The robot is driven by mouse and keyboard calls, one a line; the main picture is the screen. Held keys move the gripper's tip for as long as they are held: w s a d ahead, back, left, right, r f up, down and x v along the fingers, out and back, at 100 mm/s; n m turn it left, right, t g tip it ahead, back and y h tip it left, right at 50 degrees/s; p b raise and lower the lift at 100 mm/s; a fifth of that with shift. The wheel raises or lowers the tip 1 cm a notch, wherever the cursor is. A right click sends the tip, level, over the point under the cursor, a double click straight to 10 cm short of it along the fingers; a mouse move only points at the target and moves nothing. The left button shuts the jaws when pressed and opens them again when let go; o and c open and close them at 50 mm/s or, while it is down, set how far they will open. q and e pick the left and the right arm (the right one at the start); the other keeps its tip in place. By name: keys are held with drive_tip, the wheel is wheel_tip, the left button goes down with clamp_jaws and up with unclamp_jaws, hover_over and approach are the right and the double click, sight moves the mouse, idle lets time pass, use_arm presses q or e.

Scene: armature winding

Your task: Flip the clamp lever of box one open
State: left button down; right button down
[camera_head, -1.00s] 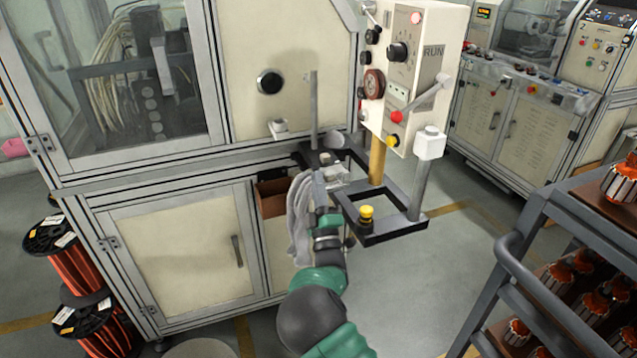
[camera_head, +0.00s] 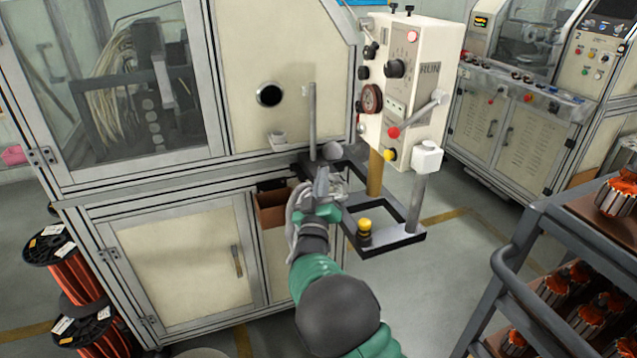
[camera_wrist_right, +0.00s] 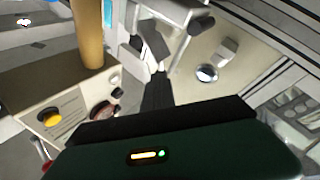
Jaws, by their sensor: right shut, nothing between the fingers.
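The white control box marked RUN (camera_head: 427,72) hangs beside the near machine, carrying dials, buttons and a grey lever (camera_head: 418,115) that slants up to the right from a red knob. I cannot tell if this lever is the clamp lever. A thin grey upright bar (camera_head: 312,120) also stands on the black bracket frame left of the box. My right gripper (camera_head: 322,180) is shut and empty, low at the foot of this bar, left of and below the box. The box also shows at the lower left of the right wrist view (camera_wrist_right: 58,95). My left gripper is out of view.
A tan post (camera_head: 376,172) and a black frame (camera_head: 395,243) with a yellow button (camera_head: 364,226) stand right of my gripper. A cart with armatures (camera_head: 530,240) stands at the right.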

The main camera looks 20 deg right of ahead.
drive_tip(key=d+r+m+g+y+p, duration=0.1)
drive_tip(key=d+r+m+g+p, duration=0.2)
drive_tip(key=m, duration=0.6)
drive_tip(key=d+g+p, duration=0.2)
drive_tip(key=d+p, duration=0.1)
drive_tip(key=p, duration=0.1)
drive_tip(key=shift+d+r+m+g, duration=0.15)
drive_tip(key=shift+r+m+g, duration=0.05)
drive_tip(key=shift+m+g, duration=0.1)
drive_tip(key=shift+w+p, duration=0.1)
drive_tip(key=shift+p, duration=0.25)
